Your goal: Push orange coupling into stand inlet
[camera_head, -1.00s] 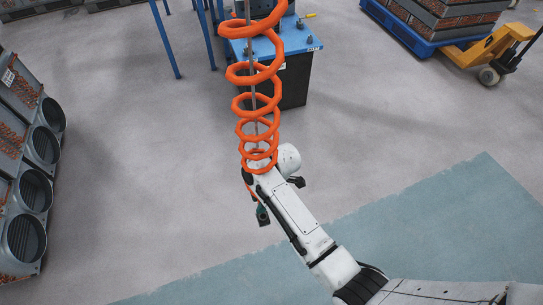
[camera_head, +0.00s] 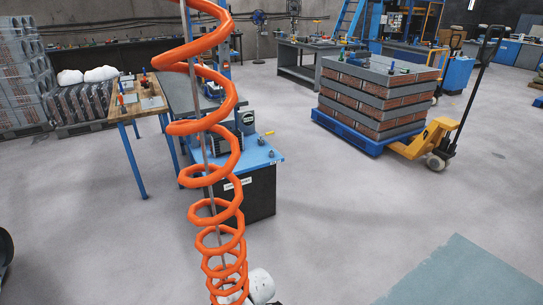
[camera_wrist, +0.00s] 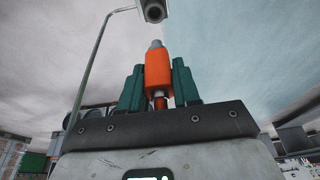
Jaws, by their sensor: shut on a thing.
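In the wrist view my gripper (camera_wrist: 158,92) has its two green fingers shut on the orange coupling (camera_wrist: 158,68). The coupling stands upright between the fingers with its grey tip pointing away from my wrist. Beyond the tip, and apart from it, is a dark round opening at the end of a grey fitting (camera_wrist: 153,11), which looks like the stand inlet; a thin bent rod runs beside it. The orange coiled hose (camera_head: 213,180) hangs down across the view around a thin grey pole.
A blue-topped stand (camera_head: 255,158) with a black body is behind the hose. A wooden bench (camera_head: 150,105) is left of it. A blue pallet (camera_head: 370,142) with stacked cores and a yellow pallet jack (camera_head: 425,140) stand at the right. The floor between is clear.

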